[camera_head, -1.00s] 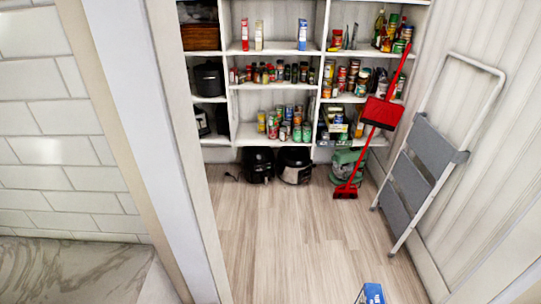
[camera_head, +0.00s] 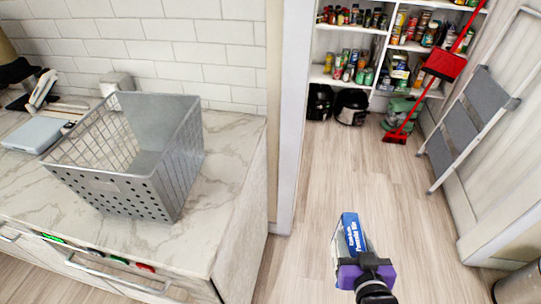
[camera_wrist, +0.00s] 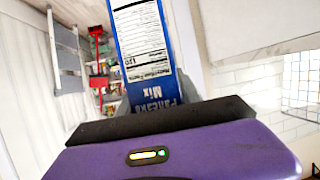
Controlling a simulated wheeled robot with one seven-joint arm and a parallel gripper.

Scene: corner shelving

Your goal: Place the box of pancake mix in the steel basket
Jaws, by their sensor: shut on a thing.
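The box of pancake mix (camera_head: 351,236) is blue and white and shows at the lower middle right of the head view. My gripper (camera_head: 360,262) is shut on it and holds it up over the floor. In the wrist view the blue box (camera_wrist: 146,60) juts out beyond the dark edge of my purple gripper (camera_wrist: 165,115); the fingertips are not clearly seen. The steel basket (camera_head: 130,195) stands on the marble counter to the left, open at the top, with perforated sides. It looks empty. The box is well to the right of it, apart from it.
The marble counter (camera_head: 225,195) ends on its right near a white door frame (camera_head: 297,120). A scale-like flat device (camera_head: 38,134) lies left of the basket. Pantry shelves (camera_head: 385,50), a red broom (camera_head: 443,66) and a step ladder (camera_head: 470,115) stand behind. The wooden floor between is clear.

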